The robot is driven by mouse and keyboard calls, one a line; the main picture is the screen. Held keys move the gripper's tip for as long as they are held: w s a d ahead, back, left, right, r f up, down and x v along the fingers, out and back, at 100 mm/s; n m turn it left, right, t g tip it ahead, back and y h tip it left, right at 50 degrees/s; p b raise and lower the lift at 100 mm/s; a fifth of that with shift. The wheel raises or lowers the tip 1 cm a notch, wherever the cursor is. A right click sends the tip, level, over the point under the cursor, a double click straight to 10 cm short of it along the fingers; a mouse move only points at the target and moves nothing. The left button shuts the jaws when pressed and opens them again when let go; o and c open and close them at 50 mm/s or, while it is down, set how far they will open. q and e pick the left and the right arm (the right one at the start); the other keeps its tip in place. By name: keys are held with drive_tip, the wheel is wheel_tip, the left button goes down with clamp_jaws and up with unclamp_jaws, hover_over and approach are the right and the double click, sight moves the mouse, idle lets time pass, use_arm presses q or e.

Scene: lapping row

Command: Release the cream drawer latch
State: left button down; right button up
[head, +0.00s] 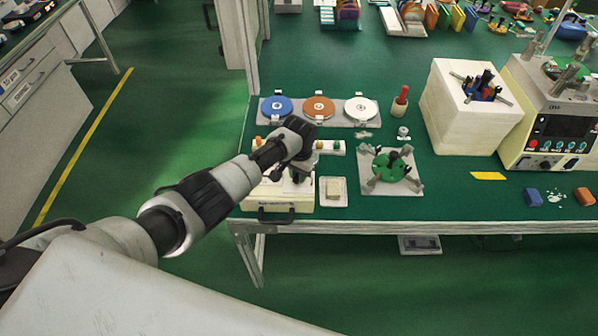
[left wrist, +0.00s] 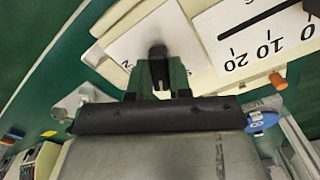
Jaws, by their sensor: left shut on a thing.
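The cream drawer box (head: 278,197) stands at the front left edge of the green bench, with a black handle (head: 276,216) on its front. My left gripper (head: 297,174) comes down over the box's top from the left and hides part of it. In the left wrist view my left gripper (left wrist: 159,78) is closed around a small dark knob (left wrist: 158,52), which looks like the latch, on a white plate (left wrist: 150,35). Much of the knob is hidden between the fingers. My right gripper is not in view.
A scale marked 0, 10, 20 (left wrist: 262,52) lies beside the plate. Behind the box is a tray of blue, orange and white discs (head: 319,109). To the right are a small square dish (head: 333,200) and a green fixture (head: 391,167).

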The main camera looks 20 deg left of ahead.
use_arm(q)
drive_tip(key=m, duration=1.2)
drive_tip(key=shift+b, duration=0.35)
drive_tip(key=shift+w+r, duration=0.1)
drive_tip(key=c, duration=1)
unclamp_jaws()
drive_tip(key=shift+c, duration=0.2)
wheel_tip(320, 180, up, 11)
drive_tip(key=shift+b, duration=0.3)
drive_tip(key=shift+f, duration=0.2)
